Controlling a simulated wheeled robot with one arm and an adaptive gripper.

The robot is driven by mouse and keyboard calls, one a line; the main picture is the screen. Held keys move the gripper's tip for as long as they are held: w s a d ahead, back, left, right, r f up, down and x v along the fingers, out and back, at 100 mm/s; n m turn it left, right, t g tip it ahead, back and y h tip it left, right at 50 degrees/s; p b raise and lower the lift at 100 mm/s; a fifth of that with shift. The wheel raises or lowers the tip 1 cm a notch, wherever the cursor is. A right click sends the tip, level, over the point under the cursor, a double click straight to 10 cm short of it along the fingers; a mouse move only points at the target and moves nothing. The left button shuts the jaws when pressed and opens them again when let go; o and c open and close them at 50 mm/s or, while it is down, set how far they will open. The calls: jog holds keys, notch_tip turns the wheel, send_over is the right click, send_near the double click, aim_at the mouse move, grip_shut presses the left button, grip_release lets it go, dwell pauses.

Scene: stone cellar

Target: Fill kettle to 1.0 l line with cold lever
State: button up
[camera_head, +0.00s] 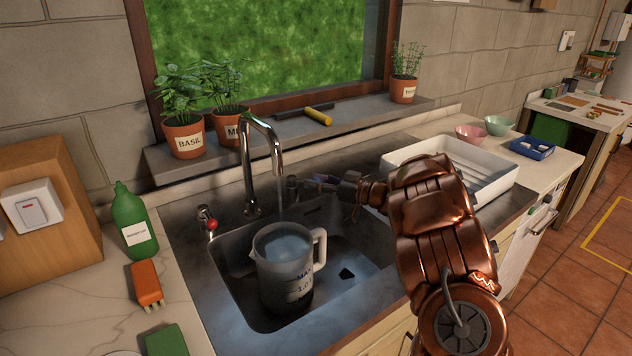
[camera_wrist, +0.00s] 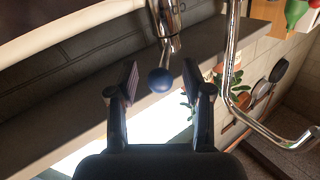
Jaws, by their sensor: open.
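The clear kettle (camera_head: 285,275) stands upright in the sink under the spout of the tap (camera_head: 262,150), its handle to the right. MAX and 1.0 l marks face me; I cannot make out the water level surely. A faint pale streak (camera_head: 281,204) below the spout looks like running water. The cold lever's blue knob (camera_wrist: 160,80) sits between the fingers of my gripper (camera_wrist: 160,87) in the wrist view, with gaps on both sides. In the head view my gripper (camera_head: 318,185) is right of the tap and hides most of the cold lever.
The red-knobbed lever (camera_head: 211,225) is left of the tap. A white dish rack (camera_head: 450,165) stands close to my arm at right. A green bottle (camera_head: 134,220) and an orange brush (camera_head: 146,285) are at left. Potted herbs (camera_head: 184,137) stand on the sill.

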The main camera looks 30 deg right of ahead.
jog(key=v, duration=0.7)
jog(key=shift+c, duration=0.4)
